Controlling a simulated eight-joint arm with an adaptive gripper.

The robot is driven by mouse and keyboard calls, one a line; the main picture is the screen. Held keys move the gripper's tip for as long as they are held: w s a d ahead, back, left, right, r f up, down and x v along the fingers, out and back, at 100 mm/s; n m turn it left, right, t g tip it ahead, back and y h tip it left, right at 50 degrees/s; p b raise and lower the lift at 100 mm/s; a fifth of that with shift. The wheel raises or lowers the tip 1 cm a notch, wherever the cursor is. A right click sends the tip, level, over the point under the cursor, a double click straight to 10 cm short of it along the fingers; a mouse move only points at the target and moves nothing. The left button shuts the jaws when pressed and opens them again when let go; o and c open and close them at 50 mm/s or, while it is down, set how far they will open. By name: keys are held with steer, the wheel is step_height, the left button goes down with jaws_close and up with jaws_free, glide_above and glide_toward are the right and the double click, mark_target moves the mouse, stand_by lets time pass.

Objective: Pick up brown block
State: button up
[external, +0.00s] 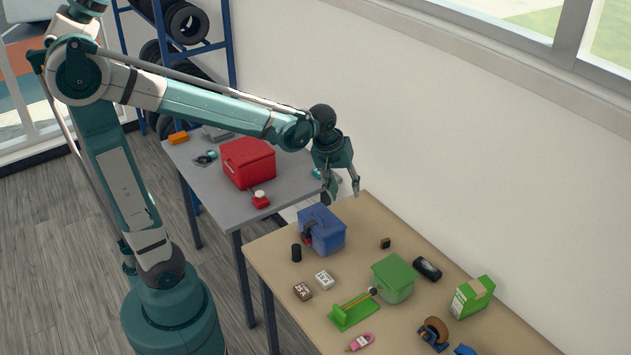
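A small brown block (385,243) sits on the tan table (460,333), behind the green box and near the wall side. Another brown block (302,291), with a white printed label on top, lies near the table's front-left edge beside a similar white block (324,280). My gripper (341,194) points down with its fingers apart and nothing between them. In the picture it is above the far-left end of the tan table, up and left of the small brown block and well away from both brown blocks.
A blue box (328,228) stands below my gripper, with a black cylinder (296,253) in front. A green box (393,280), black object (427,268), green carton (472,297) and tape dispenser (434,333) crowd the right. A grey table (212,182) holds a red box (248,164).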

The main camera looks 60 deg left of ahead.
steer(key=w+d+f+n+g, duration=0.2)
steer(key=w+d+f+n, duration=0.15)
steer(key=w+f, duration=0.5)
steer(key=n+g, duration=0.1)
steer(key=n, duration=0.3)
glide_above(387, 240)
steer(key=f, duration=0.6)
steer(key=f+p, duration=0.1)
steer(key=f, duration=0.3)
steer(key=shift+s+a+f, duration=0.1)
steer(key=shift+s+a, duration=0.05)
steer(key=shift+a, duration=0.1)
steer(key=shift+d+f, duration=0.15)
steer(key=shift+f, duration=0.35)
steer(key=shift+f, duration=1.3)
steer(key=shift+f, duration=0.1)
steer(key=shift+f, duration=2.5)
